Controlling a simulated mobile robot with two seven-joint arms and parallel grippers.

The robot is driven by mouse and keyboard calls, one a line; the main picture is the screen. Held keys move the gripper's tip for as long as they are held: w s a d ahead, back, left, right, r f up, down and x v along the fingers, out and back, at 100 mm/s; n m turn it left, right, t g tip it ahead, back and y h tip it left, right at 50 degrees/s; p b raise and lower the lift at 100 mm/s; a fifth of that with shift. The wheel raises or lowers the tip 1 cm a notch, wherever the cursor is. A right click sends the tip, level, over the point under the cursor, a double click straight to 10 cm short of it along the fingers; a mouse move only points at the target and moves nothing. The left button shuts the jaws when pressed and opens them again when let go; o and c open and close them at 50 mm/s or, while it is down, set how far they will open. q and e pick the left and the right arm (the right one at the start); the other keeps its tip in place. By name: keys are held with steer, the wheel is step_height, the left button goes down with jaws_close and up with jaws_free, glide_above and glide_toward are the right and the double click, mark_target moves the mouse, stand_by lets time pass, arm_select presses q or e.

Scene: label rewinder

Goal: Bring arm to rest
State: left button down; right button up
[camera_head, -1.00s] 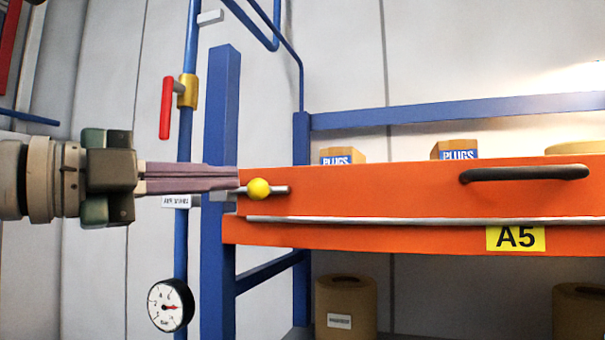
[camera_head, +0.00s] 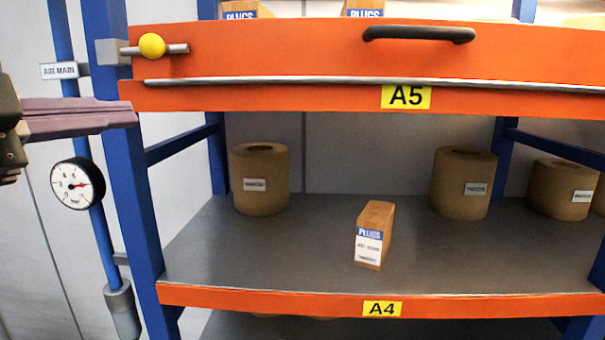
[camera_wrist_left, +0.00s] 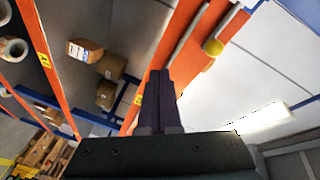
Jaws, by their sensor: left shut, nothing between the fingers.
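My left gripper (camera_head: 134,114) comes in from the left edge in the head view, its long purple-grey fingers shut with nothing between them. Its tips overlap the blue rack post near the left end of the orange A5 beam (camera_head: 250,96); I cannot tell whether they touch. In the left wrist view the closed left gripper fingers (camera_wrist_left: 160,75) point up toward the orange beam. A yellow knob (camera_head: 152,45) on a metal pin sits at the beam's left end, above the fingertips; it also shows in the left wrist view (camera_wrist_left: 213,47). My right gripper is not in view.
A pressure gauge (camera_head: 77,184) hangs on a blue pipe left of the rack. The A4 shelf (camera_head: 310,240) bears a PLUGS box (camera_head: 374,235) and several brown rolls (camera_head: 260,180). A black handle (camera_head: 419,34) is on the A5 beam.

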arm_select(q)
steer(key=s+f+n+g+y+p, duration=0.1)
steer(key=s+f+n+g+y, duration=0.2)
steer(key=s+f+n, duration=0.35)
steer(key=s+f+n+g+y+p, duration=0.1)
steer(key=s+f+n+g+y, duration=0.2)
steer(key=f, duration=0.6)
steer(key=s+f+n+g, duration=0.2)
steer(key=s+f+g, duration=0.1)
steer(key=s, duration=0.5)
steer(key=s+d+f+n+g, duration=0.1)
steer(key=s+f+n+g, duration=0.1)
steer(key=s, duration=0.5)
steer(key=shift+s+f+n+g, duration=0.4)
steer(key=shift+f+g, duration=0.3)
steer(key=shift+f, duration=0.2)
